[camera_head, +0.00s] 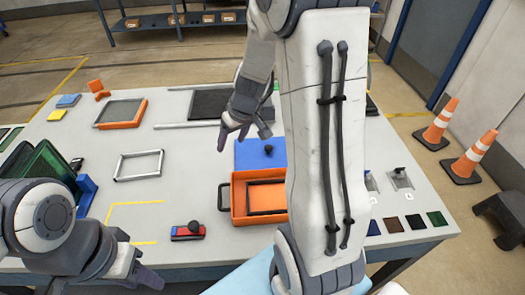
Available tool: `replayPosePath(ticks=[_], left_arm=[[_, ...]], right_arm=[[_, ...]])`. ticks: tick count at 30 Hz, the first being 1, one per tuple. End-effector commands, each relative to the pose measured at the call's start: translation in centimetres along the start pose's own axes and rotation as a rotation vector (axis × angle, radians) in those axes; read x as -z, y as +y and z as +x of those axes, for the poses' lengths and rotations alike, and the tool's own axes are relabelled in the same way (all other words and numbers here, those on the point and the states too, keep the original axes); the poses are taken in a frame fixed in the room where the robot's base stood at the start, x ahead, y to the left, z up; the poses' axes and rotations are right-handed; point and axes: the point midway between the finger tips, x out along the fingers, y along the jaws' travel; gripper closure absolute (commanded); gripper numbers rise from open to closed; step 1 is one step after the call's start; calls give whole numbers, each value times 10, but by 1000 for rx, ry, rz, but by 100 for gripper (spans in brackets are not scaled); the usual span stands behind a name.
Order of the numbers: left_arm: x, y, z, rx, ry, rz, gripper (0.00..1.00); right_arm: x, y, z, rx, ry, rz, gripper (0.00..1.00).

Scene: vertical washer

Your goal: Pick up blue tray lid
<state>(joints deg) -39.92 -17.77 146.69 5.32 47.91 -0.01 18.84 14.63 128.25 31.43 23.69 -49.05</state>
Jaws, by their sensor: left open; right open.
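The blue tray lid (250,155) lies flat on the table near the middle, with a black knob on top. The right arm hides its right part. My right gripper (234,138) is open and empty, above and just left of the lid's far edge; I cannot tell its height. My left gripper (148,277) is open at the table's near edge, low in the view and well away from the lid.
An orange tray (238,207) with a dark frame inside stands just nearer than the lid. A red and blue block (188,232) with a black knob lies to its left. A grey frame (139,165) and an orange tray with a frame (121,113) lie farther left. Orange cones (437,125) stand right of the table.

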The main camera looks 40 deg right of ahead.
Motion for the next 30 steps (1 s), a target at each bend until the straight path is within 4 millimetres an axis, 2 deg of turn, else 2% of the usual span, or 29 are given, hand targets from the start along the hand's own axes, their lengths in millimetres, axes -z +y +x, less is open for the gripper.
replayPosePath(ticks=[1,3,6,9,12,18,21,26,30], left_arm=[[0,-1,8,0,0,0,56],[-1,-1,11,0,0,0,56],[-1,-1,14,0,0,0,56],[-1,-1,16,0,0,1,56],[-1,-1,19,0,0,1,56],[-1,-2,26,0,0,0,56],[-1,-2,27,0,0,0,56],[-1,-2,25,0,0,0,56],[-1,-2,21,0,0,0,56]], right_arm=[[-6,40,13,-36,14,56,27],[-11,81,20,-81,35,104,27],[-22,124,26,-131,50,148,27],[-30,146,30,-157,55,169,27],[-32,155,42,-165,56,176,27],[-31,160,71,-165,56,175,27],[-30,161,79,-165,57,174,27],[-26,165,90,-165,56,174,27],[-21,173,108,-164,55,174,27]])
